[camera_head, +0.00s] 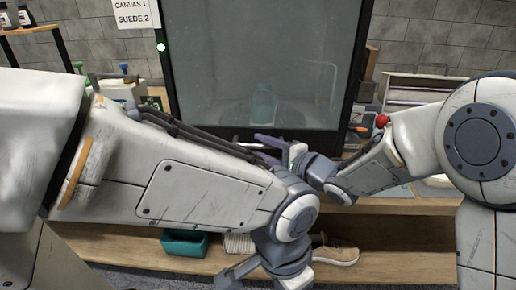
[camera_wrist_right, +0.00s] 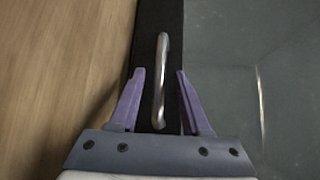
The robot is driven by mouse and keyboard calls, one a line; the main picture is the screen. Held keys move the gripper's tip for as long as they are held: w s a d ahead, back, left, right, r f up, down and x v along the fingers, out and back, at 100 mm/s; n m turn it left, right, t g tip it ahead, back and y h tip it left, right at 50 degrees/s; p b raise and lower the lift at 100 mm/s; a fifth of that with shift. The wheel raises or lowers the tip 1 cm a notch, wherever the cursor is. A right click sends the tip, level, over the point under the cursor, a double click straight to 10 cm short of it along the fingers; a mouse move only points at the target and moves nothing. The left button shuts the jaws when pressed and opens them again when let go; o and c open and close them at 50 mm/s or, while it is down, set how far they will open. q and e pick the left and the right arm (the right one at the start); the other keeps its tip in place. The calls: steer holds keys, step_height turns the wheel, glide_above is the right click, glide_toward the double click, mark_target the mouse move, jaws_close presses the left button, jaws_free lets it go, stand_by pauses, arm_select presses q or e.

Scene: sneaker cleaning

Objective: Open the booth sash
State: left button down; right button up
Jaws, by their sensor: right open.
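The booth sash (camera_head: 265,60) is a large grey glass pane in a dark frame in the head view, and it is down. A teal object shows dimly behind the glass. A pale metal bar handle (camera_head: 250,146) is on its lower dark rail, and this handle also shows in the right wrist view (camera_wrist_right: 161,75). My right gripper (camera_head: 268,150) is open at the rail; in the right wrist view its purple fingers (camera_wrist_right: 158,72) stand on either side of the handle, apart from it. My left gripper (camera_head: 262,279) is low in front, partly cut off, its opening unclear.
A wooden bench (camera_head: 400,206) runs below the booth. A teal bin (camera_head: 185,243) and a tan sneaker (camera_head: 337,254) are on the lower shelf. A red knob (camera_head: 381,121) is right of the booth. My left forearm crosses the foreground.

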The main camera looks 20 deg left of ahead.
steer(key=shift+x, duration=1)
steer(key=shift+c, duration=0.4)
jaws_close()
stand_by(0.4)
